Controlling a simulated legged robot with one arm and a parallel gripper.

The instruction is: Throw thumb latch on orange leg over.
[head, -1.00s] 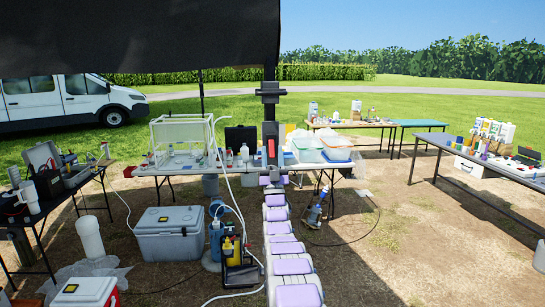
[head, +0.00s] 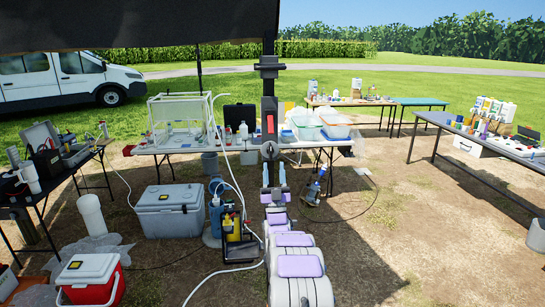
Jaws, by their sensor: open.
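A dark upright leg (head: 268,98) stands at the middle of the head view, below the corner of the black canopy. A small red-orange lever (head: 270,123), which looks like the thumb latch, sits upright on its front. A black bracket (head: 269,67) crosses the leg higher up. My gripper (head: 273,172) shows two pale blue-grey fingers, spread apart, in front of the leg and below the lever. It appears empty. My arm hides the lower part of the leg, and I cannot tell whether the fingers touch it.
A white table (head: 175,148) with a clear box stands behind the leg. A grey cooler (head: 169,212), a black bottle carrier (head: 240,247) and a red-and-white cooler (head: 91,279) are on the ground at left. A white hose runs beside the leg. Open ground lies at right.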

